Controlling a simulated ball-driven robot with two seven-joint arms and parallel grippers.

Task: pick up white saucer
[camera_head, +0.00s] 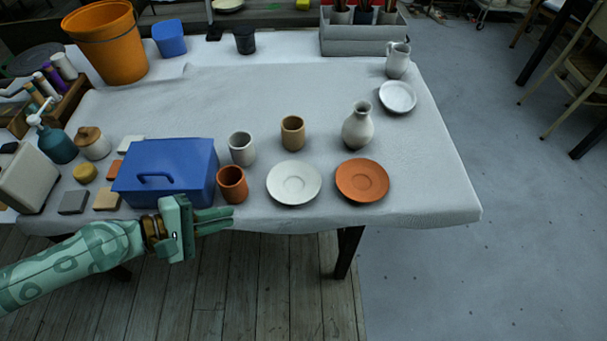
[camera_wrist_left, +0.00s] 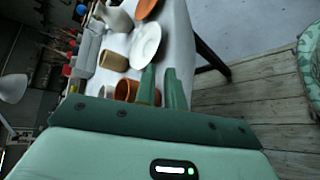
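A white saucer (camera_head: 294,183) lies flat near the front edge of the table, left of an orange saucer (camera_head: 362,180). A second whitish saucer (camera_head: 397,97) lies farther back at the right. My left gripper (camera_head: 232,218) is at the table's front edge, left of the nearer white saucer and apart from it. Its two fingers are parted with nothing between them. My right gripper is not in view.
A terracotta cup (camera_head: 232,184) stands just behind my left fingers. A grey cup (camera_head: 242,148), tan cup (camera_head: 292,132) and pale vase (camera_head: 358,126) stand behind the saucers. A blue toolbox (camera_head: 168,172) is at the left. The table's right front corner is clear.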

